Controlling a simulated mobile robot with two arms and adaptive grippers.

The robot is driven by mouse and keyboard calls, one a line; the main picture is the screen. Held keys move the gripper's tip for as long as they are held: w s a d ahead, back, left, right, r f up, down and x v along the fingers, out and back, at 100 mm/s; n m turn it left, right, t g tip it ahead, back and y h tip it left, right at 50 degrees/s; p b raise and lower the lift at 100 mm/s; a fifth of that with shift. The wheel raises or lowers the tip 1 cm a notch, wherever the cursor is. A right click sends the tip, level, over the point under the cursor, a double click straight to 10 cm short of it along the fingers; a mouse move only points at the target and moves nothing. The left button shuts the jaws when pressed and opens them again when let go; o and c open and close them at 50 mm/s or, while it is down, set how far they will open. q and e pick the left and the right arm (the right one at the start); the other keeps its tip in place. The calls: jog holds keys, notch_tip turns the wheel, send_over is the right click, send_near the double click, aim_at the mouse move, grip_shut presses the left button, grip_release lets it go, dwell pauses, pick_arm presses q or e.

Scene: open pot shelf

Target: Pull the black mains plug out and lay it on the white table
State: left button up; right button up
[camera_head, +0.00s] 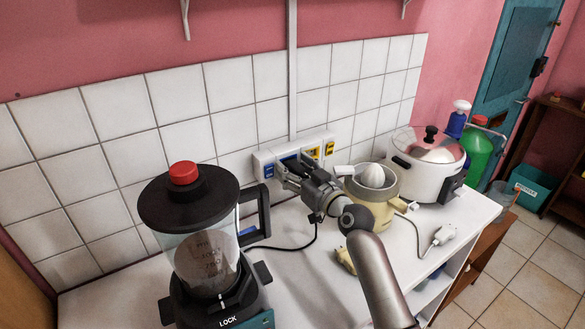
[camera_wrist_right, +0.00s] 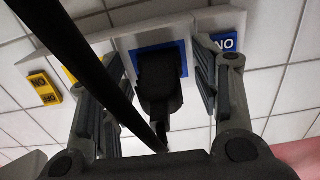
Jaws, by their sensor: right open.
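The black mains plug (camera_wrist_right: 158,85) sits in the blue-framed socket of a white socket strip (camera_head: 262,157) on the tiled wall. My right gripper (camera_head: 290,166) is at the strip and mostly hides the plug in the head view. In the right wrist view my right gripper (camera_wrist_right: 160,95) is open, with one finger on each side of the plug and visible gaps between. A black cable (camera_head: 285,248) runs across the white table (camera_head: 315,285) below the gripper. My left gripper is not in view.
A blender (camera_head: 205,255) stands left of the gripper. A cream juicer (camera_head: 385,207) and a white cooker (camera_head: 425,180) stand to the right. A pale plug (camera_head: 440,237) with a cable lies at the right. The front middle of the table has bare room.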

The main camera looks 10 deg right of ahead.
dwell(0.8)
grip_shut()
jog(key=shift+s+d, duration=0.1)
jog(key=shift+s, duration=0.1)
jog(key=shift+s+f, duration=0.1)
jog(key=shift+s, duration=0.1)
jog(key=shift+s+d, duration=0.25)
jog(key=shift+s, duration=0.2)
jog(key=shift+p+v, duration=0.9)
jog(key=shift+v, duration=1.2)
